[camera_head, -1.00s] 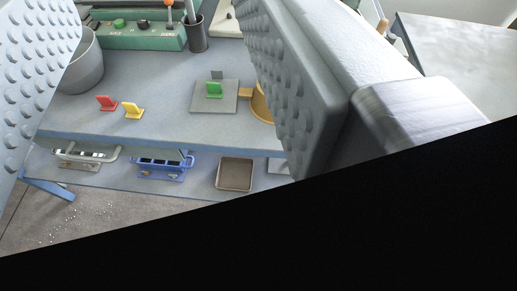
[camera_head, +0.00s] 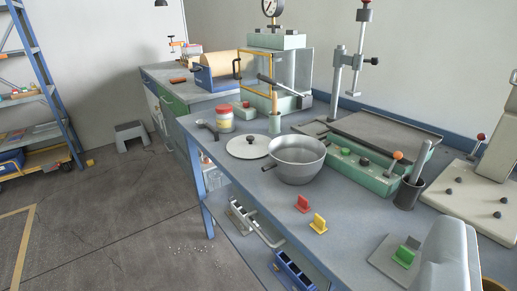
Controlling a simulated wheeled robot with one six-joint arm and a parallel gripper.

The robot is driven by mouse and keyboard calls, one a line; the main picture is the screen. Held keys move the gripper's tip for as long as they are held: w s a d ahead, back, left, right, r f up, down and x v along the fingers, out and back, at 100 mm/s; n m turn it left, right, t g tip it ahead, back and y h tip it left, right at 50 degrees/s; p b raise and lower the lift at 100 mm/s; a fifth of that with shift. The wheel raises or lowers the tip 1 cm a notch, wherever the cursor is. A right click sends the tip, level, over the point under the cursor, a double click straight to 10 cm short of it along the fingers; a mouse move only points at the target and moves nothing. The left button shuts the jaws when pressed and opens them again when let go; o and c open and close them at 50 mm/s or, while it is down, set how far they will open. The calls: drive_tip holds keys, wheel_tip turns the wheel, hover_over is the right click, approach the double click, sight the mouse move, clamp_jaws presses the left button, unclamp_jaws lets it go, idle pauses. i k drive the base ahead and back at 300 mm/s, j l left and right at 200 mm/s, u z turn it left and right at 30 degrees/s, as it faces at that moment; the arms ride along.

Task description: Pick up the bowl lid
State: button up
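The bowl lid (camera_head: 237,150) is a flat, round, pale disc with a small dark knob on top. It lies knob up on the blue-grey bench (camera_head: 262,202), near its front edge. The metal bowl (camera_head: 297,173) stands just right of the lid, open and upright, with a short dark handle on its near left side. The bowl's rim comes close to the lid's right edge; I cannot tell whether they touch. The fingers of my gripper do not show now. A pale rounded part at the lower right seems to be mine.
Behind the lid stand a red-capped jar (camera_head: 224,122) and a small pot with a wooden handle (camera_head: 274,122). A dark-headed tool (camera_head: 207,128) lies left of it. Red (camera_head: 302,204) and yellow (camera_head: 318,223) clips stand in front of the bowl.

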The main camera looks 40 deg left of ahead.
sight(247, 146)
drive_tip(key=i+j, duration=0.15)
drive_tip(key=j, duration=0.25)
drive_tip(key=i+j, duration=0.1)
drive_tip(key=j, duration=0.35)
drive_tip(key=i+j, duration=0.15)
drive_tip(key=j, duration=0.25)
drive_tip(key=k+u, duration=0.05)
